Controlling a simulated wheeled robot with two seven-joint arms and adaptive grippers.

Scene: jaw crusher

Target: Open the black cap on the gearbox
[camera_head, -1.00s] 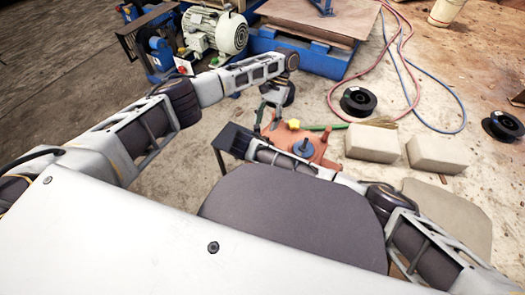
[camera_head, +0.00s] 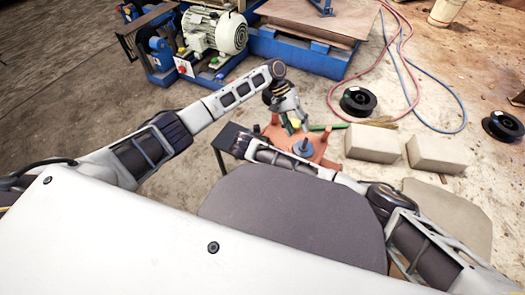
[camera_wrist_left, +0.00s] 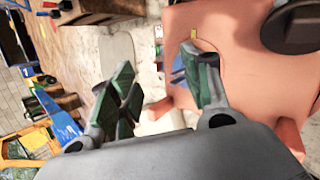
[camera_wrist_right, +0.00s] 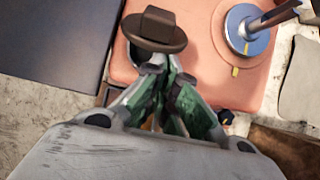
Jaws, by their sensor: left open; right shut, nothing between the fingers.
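The gearbox (camera_head: 322,149) is a salmon-coloured housing on the floor; a blue disc with a shaft (camera_head: 303,147) stands on it. The black cap (camera_wrist_right: 155,28) is a dark round knob at the housing's edge in the right wrist view; a dark round part (camera_wrist_left: 292,25), possibly the cap, is cut off in the left wrist view. My right gripper (camera_wrist_right: 170,90) is shut and empty, its tips just below the cap in the picture; contact is unclear. In the head view my right arm hides the cap. My left gripper (camera_wrist_left: 158,65) is open and empty beside the housing, and shows above it (camera_head: 294,126).
A dark flat-topped stand (camera_head: 228,136) is left of the gearbox. Two pale blocks (camera_head: 373,143) and a black spool (camera_head: 358,101) lie to the right. Hoses (camera_head: 408,70) cross the floor. A motor on a blue frame (camera_head: 215,35) stands behind.

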